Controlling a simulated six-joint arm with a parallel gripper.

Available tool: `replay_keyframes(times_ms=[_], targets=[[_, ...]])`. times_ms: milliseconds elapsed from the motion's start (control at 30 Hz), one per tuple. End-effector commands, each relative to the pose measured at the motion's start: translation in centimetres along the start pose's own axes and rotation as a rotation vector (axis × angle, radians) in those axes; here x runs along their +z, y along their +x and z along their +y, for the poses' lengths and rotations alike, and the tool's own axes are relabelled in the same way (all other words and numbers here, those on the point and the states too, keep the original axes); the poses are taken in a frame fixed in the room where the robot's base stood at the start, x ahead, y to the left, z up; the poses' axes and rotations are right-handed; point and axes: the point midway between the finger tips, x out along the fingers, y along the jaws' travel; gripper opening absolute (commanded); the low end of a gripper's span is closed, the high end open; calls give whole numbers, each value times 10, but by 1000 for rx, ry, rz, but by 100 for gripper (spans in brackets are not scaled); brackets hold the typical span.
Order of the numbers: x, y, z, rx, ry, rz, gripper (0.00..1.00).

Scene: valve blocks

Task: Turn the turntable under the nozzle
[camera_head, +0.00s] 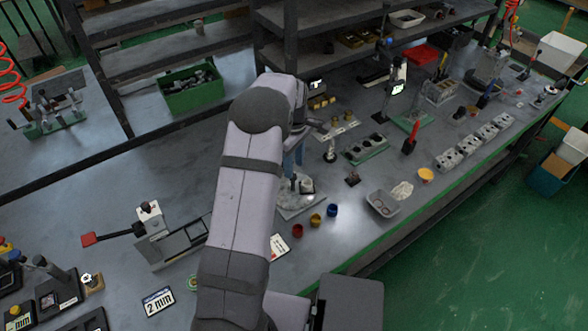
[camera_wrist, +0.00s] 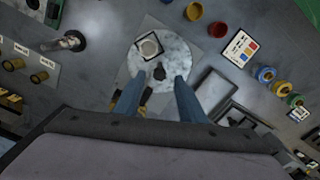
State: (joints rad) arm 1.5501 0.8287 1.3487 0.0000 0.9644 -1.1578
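The turntable is a pale, mottled round disc (camera_wrist: 172,52) on a grey square plate, ahead of my gripper in the wrist view. In the head view its plate (camera_head: 290,211) shows just right of my arm. A small square block with a light top (camera_wrist: 148,46) sits on the disc, off its centre. A dark knob (camera_wrist: 159,72) stands near the middle of the disc. My gripper (camera_wrist: 155,82) is open, its two blue fingers apart on either side of the knob; I cannot tell whether they touch anything. I cannot make out the nozzle clearly.
Red, yellow and blue cups (camera_head: 316,220) stand just right of the turntable. A post on a round base (camera_wrist: 72,41) stands to the left in the wrist view. A colour-marked card (camera_wrist: 240,48) lies to the right. A grey tray (camera_head: 382,203) stands farther right.

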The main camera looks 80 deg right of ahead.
Motion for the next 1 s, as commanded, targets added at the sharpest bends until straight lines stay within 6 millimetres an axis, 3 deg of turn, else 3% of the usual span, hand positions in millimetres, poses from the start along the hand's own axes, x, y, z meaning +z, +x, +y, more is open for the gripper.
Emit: replay_keyframes(times_ms=[300,667,800,1000], targets=[[0,31,0,-1,1,0,37],[0,36,0,0,1,0,37],[0,36,0,0,1,0,3],[0,36,0,0,0,0,0]])
